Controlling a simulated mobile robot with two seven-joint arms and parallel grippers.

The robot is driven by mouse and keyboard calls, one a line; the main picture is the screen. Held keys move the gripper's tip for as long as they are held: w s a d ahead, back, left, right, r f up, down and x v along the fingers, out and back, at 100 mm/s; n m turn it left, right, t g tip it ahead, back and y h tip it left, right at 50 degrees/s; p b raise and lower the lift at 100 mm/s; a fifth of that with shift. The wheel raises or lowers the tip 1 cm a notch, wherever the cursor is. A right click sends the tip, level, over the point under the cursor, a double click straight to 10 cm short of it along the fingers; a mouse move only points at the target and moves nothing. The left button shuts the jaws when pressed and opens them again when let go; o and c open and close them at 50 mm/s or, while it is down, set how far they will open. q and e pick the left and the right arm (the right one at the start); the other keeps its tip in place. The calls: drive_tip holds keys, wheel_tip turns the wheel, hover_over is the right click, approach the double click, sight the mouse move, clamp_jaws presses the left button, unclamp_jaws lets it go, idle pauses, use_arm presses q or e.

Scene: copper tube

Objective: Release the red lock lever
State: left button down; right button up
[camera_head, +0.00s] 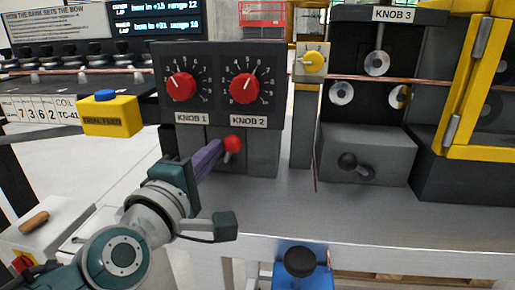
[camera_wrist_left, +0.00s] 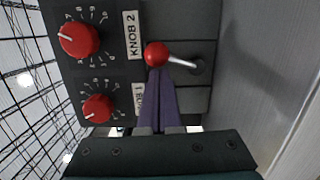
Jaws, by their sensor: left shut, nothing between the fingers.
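The red lock lever is a red ball (camera_head: 233,143) on a short pale rod, on the grey housing below the KNOB 2 label. In the left wrist view its red ball (camera_wrist_left: 156,54) is at upper middle, with the rod running right to a dark round mount (camera_wrist_left: 198,66). My left gripper (camera_head: 217,149) has slim purple fingers, shut and empty, with the tips at the ball's lower left. In the wrist view the fingertips (camera_wrist_left: 160,72) meet the ball's edge; I cannot tell whether they touch it. My right gripper is not in view.
Red dials KNOB 1 (camera_head: 181,87) and KNOB 2 (camera_head: 244,88) sit on the dark panel above the lever. A grey box with a black knob (camera_head: 348,161) stands to the right. A yellow box (camera_head: 110,116) is left. The metal bench top (camera_head: 290,208) in front is clear.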

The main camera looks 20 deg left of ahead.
use_arm(q)
drive_tip(key=shift+w+d+f+m+p, duration=0.1)
drive_tip(key=shift+d+m+p, duration=0.3)
drive_tip(key=shift+m, duration=0.35)
drive_tip(key=shift+w+d+m+p, duration=0.1)
drive_tip(key=shift+d+m+p, duration=0.25)
drive_tip(key=shift+m, duration=0.4)
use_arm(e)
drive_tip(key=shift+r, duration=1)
use_arm(q)
drive_tip(key=shift+s, duration=0.15)
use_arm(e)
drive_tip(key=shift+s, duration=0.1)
